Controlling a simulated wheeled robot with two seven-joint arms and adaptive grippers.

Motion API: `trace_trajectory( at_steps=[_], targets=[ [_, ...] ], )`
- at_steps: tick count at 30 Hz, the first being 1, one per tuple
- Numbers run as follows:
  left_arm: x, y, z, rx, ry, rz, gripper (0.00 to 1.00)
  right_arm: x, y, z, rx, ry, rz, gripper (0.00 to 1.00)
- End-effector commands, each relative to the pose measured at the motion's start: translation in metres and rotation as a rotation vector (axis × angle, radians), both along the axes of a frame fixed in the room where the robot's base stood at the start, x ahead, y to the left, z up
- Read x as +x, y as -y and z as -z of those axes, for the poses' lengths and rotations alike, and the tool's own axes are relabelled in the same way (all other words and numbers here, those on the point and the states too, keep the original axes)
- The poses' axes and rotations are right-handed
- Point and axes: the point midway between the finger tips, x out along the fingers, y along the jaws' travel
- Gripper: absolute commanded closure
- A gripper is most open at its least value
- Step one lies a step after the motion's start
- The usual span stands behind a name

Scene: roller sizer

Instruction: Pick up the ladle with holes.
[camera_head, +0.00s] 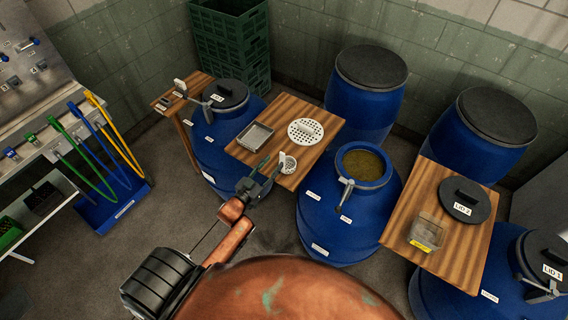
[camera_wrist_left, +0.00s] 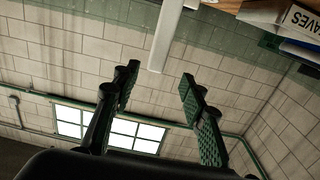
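The ladle with holes (camera_head: 289,165) is small and white. It lies at the near edge of a wooden board (camera_head: 313,150) in the head view, with its upright handle beside its perforated bowl. My left gripper (camera_head: 268,168) is just left of the ladle. In the left wrist view the left gripper (camera_wrist_left: 158,88) has its two green-padded fingers apart with nothing gripped. A pale bar (camera_wrist_left: 165,38), probably the ladle's handle, hangs from the top edge there, beyond the fingertips and between their lines. My right gripper is not in view.
On the same board are a white perforated disc (camera_head: 305,131) and a metal tray (camera_head: 255,136). An open blue barrel (camera_head: 335,222) with brown contents stands to the right. Another board (camera_head: 455,245) holds a black lid (camera_head: 464,199) and a small container (camera_head: 426,233).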

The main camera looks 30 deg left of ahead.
Motion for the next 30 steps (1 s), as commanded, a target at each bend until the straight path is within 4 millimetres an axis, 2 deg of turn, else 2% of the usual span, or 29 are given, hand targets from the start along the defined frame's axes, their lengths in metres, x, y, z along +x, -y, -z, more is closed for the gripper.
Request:
trace_trajectory(
  at_steps=[12, 15, 23, 30],
  targets=[
    [0.053, 0.01, 0.0, 0.0, -0.001, 0.0, 0.61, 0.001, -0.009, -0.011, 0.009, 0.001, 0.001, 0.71],
    [0.061, 0.011, 0.001, 0.0, -0.002, -0.001, 0.61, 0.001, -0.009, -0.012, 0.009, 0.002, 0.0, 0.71],
    [0.063, 0.011, 0.002, 0.0, -0.003, 0.0, 0.61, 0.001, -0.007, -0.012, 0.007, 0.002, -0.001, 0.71],
    [0.063, 0.011, 0.002, 0.0, -0.003, -0.001, 0.77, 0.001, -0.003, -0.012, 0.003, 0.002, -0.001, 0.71]
  ],
)
